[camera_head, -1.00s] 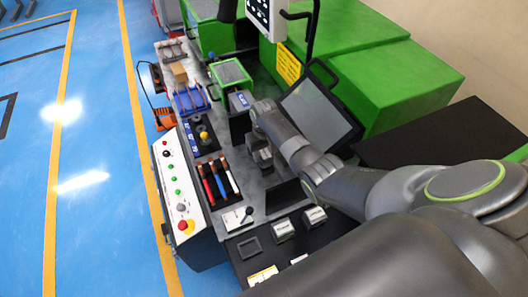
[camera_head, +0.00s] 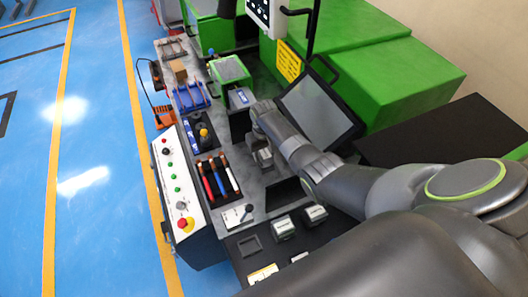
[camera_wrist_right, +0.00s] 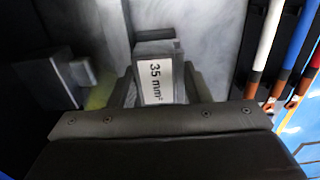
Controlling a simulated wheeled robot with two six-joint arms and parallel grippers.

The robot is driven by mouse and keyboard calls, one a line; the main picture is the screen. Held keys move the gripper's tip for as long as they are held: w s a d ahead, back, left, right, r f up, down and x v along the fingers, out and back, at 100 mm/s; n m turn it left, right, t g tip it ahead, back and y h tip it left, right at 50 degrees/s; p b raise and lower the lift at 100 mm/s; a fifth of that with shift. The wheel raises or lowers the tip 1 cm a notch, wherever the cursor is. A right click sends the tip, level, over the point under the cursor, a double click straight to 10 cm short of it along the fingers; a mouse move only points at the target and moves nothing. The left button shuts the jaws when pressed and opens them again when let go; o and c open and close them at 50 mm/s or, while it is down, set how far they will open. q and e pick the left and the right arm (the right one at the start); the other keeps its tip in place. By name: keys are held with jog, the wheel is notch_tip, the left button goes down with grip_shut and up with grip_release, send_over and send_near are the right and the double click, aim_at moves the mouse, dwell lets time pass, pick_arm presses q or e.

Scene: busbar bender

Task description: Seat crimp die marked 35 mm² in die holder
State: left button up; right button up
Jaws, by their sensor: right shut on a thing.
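The crimp die marked 35 mm² (camera_wrist_right: 157,82) is between the fingers of my right gripper (camera_wrist_right: 160,92) in the wrist view, its white label facing the camera. My left gripper is not in view.
Two other dies (camera_head: 284,227) (camera_head: 316,214) sit in a black tray (camera_head: 262,246) beside an empty square recess. Red, blue and white-handled tools (camera_head: 218,179) stand in a rack to the left. A tilted screen (camera_head: 318,108) is close to my right arm.

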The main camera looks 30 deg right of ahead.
aim_at(264, 153)
jog(key=shift+f+b, duration=0.5)
jog(key=shift+f, duration=0.3)
jog(key=o, duration=1.2)
jog(key=shift+c, duration=0.2)
jog(key=shift+r, duration=0.45)
notch_tip(264, 153, up, 16)
jog(key=b, duration=0.1)
jog(key=shift+r, duration=0.25)
